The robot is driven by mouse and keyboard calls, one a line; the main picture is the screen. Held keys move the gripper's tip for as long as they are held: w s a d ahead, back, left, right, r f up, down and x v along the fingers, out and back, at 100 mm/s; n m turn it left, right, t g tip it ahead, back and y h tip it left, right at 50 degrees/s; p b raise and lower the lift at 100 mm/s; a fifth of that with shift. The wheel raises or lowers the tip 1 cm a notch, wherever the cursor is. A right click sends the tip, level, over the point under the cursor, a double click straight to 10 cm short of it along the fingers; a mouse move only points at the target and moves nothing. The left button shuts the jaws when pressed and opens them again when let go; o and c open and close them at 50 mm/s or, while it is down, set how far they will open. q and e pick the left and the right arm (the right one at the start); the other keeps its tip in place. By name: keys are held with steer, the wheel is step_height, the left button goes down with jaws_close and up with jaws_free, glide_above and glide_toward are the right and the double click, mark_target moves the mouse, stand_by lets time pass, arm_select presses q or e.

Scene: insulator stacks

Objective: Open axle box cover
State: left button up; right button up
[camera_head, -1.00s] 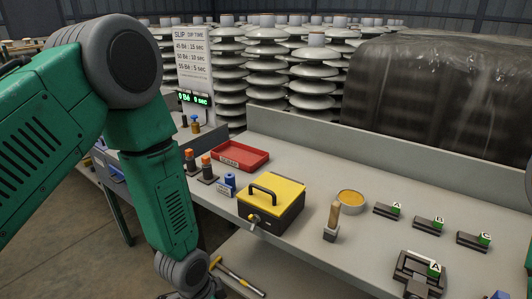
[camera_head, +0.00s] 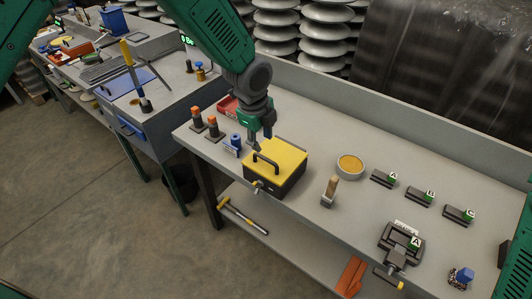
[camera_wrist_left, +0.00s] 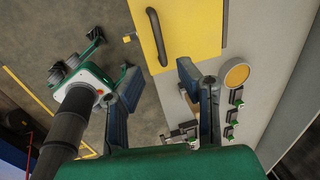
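The axle box (camera_head: 288,183) is a dark box with a yellow cover (camera_head: 288,152) and a black bar handle (camera_head: 266,161), standing closed near the front edge of the bench. A small latch (camera_head: 258,187) is on its front. My left gripper (camera_head: 261,143) points down just above the cover's far left part. In the left wrist view its two fingers (camera_wrist_left: 158,76) are spread with nothing between them, and the yellow cover (camera_wrist_left: 193,25) and handle (camera_wrist_left: 156,35) lie beyond them.
Orange-topped posts (camera_head: 204,122) and a blue part (camera_head: 234,142) stand left of the box, with a red tray (camera_head: 227,104) behind. A round yellow-filled dish (camera_head: 350,166), a wooden-handled tool (camera_head: 330,190) and lettered blocks (camera_head: 420,197) are to the right. A hammer (camera_head: 242,216) lies below.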

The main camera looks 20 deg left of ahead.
mark_target(266, 159)
arm_select(q)
steer(key=f, duration=0.2)
steer(key=w+f, duration=0.1)
steer(key=f, duration=0.5)
steer(key=shift+w+d+f+p, duration=0.1)
steer(key=shift+w+d+p, duration=0.2)
steer(key=shift+p, duration=0.1)
jaws_close()
